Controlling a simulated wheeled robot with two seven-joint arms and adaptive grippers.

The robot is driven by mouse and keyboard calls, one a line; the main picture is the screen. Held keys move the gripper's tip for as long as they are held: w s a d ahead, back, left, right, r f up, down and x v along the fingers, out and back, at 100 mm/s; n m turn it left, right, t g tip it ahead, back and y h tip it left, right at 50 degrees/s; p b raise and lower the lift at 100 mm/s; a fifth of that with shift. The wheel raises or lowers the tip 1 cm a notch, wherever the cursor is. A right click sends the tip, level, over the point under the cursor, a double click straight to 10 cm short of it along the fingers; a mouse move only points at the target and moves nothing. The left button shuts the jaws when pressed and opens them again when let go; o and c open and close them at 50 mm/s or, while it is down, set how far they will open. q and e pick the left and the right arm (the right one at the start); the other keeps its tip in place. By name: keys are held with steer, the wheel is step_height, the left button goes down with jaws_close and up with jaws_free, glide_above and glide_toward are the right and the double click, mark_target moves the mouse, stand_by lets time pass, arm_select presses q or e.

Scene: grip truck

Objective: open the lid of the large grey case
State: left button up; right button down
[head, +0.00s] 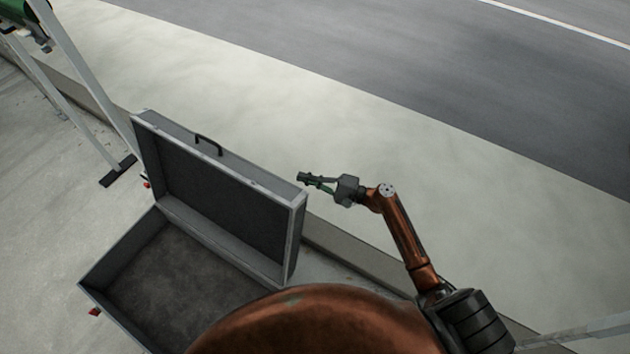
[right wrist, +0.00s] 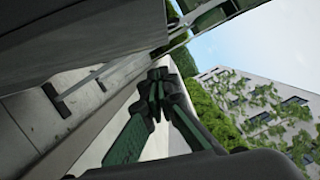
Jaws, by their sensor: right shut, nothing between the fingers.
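The large grey case (head: 98,288) stands on the pavement in the left half of the head view. Its lid (head: 225,195) is swung up and stands steeply, with the dark inside facing me and a handle (head: 208,143) on its top edge. The case's visible inside looks empty; its near right part is hidden behind my own body. My right gripper (head: 303,179) is shut and empty, near the lid's upper right corner and apparently just beyond it. In the right wrist view the gripper's fingertips (right wrist: 158,75) are together, beside a large grey surface. My left gripper is out of view.
A metal stand with pale legs (head: 85,75) and a dark foot (head: 118,171) rises left of the case. A low kerb (head: 350,258) runs behind the case. Beyond it lie a clear pale strip and a road (head: 400,60).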

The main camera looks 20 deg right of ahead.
steer(key=a+r+p, duration=0.1)
steer(key=a+p, duration=0.1)
steer(key=a, duration=0.4)
steer(key=shift+r, duration=0.15)
